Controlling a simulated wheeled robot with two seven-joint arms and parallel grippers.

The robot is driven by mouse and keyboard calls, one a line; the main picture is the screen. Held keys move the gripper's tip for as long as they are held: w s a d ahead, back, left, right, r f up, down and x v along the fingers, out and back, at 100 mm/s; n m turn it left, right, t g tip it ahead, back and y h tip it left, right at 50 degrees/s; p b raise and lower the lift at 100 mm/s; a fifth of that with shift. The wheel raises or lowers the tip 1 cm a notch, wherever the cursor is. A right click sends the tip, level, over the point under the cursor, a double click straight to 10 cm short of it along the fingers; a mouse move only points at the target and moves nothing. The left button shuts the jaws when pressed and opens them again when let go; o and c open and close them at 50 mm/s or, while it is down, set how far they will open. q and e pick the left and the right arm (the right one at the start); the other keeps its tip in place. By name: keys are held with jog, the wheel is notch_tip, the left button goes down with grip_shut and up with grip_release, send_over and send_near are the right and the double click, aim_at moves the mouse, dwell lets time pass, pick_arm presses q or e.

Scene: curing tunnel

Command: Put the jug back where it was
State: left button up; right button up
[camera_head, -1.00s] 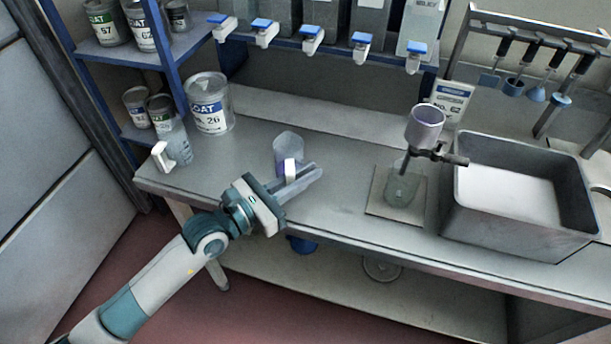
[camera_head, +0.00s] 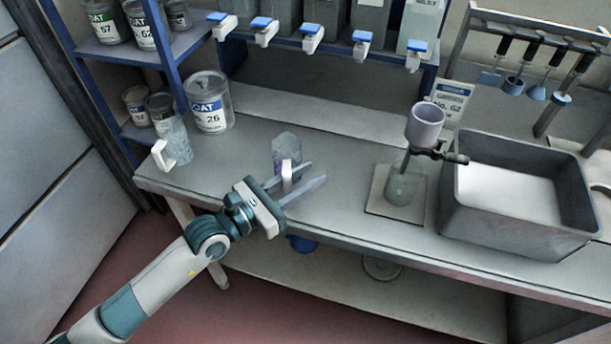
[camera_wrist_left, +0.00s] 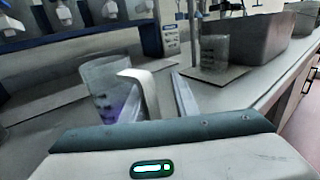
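A clear jug (camera_head: 286,148) with a white handle (camera_head: 287,172) stands upright on the bench left of centre. In the left wrist view the jug (camera_wrist_left: 104,82) shows dark marks and a purple tint low down, and its handle faces me. My left gripper (camera_head: 306,174) is at the handle side of the jug, its two fingers spread apart around the handle. One finger shows right of the handle in the left wrist view; the other is mostly hidden. A similar clear jug (camera_head: 175,143) with a white handle stands at the bench's left end. My right gripper is out of view.
A paint can (camera_head: 208,104) stands behind the left jug. A funnel (camera_head: 426,125) is held over a beaker (camera_head: 402,187) on a board. A grey basin (camera_head: 522,225) is at right. Taps (camera_head: 312,38) hang above the back. The bench front between jug and board is clear.

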pick_arm(q)
jog(key=shift+r, duration=0.1)
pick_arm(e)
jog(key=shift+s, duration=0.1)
pick_arm(q)
jog(key=shift+v, duration=1.15)
jog(key=b+v, duration=0.1)
jog(key=v, duration=0.3)
jog(key=shift+s+a+f+b, duration=0.2)
jog(key=shift+b, duration=0.15)
jog(key=shift+b+v, duration=0.6)
jog(key=shift+v, duration=2)
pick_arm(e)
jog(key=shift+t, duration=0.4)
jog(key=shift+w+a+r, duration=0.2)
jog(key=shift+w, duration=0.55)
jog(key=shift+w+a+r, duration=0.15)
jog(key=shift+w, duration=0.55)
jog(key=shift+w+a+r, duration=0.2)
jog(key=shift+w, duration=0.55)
pick_arm(q)
jog(key=shift+r, duration=0.2)
